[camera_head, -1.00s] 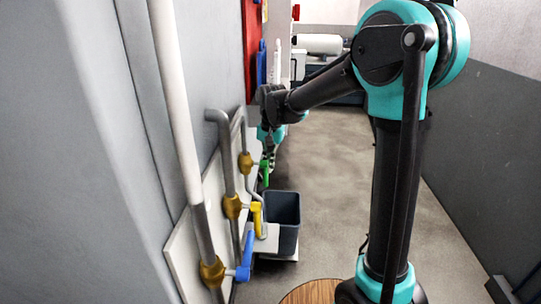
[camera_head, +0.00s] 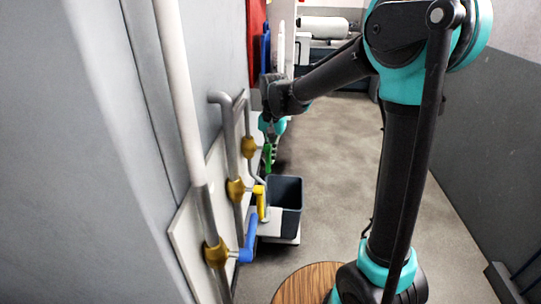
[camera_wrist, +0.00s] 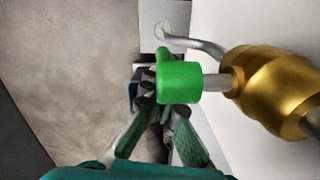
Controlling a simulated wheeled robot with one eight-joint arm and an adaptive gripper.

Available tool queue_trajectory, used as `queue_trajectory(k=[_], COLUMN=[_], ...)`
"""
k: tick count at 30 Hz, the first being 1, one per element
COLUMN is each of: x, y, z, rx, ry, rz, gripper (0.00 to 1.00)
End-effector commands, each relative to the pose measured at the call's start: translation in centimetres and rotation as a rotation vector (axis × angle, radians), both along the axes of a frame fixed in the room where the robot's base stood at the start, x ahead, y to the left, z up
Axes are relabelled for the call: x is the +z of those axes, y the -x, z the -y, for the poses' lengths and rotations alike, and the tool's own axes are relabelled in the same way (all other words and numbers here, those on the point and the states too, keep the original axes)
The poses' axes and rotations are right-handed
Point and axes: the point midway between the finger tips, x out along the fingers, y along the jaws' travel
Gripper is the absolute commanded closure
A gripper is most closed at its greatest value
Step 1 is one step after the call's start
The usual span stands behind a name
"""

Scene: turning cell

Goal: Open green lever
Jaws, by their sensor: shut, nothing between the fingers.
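The green lever (camera_head: 267,158) is the farthest of three valve levers on the left wall and hangs down beside its pipe. In the wrist view, the green lever (camera_wrist: 180,78) is close and large, on a grey stem from a brass valve body (camera_wrist: 265,90). My gripper (camera_head: 273,150) is right at the lever in the head view. In the wrist view my gripper (camera_wrist: 150,92) is shut beside the lever, its fingertips partly hidden by the green handle. I cannot tell whether they touch it.
A yellow lever (camera_head: 261,202) and a blue lever (camera_head: 248,238) are on nearer brass valves. A dark grey bin (camera_head: 287,205) stands just beside them. A round wooden top (camera_head: 308,284) is at the front.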

Motion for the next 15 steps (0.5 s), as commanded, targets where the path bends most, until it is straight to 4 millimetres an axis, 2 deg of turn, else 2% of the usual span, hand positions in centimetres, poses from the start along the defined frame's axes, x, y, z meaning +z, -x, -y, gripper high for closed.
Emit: queue_trajectory(k=[5, 11, 15], x=[0.1, 0.3, 3.7], y=[-0.7, -3.3, -3.5], z=[0.2, 1.3, 1.4], rx=[-0.001, -0.003, -0.001], ry=[0.000, 0.000, 0.000], rz=[0.000, 0.000, 0.000], gripper=[1.00, 1.00, 1.00])
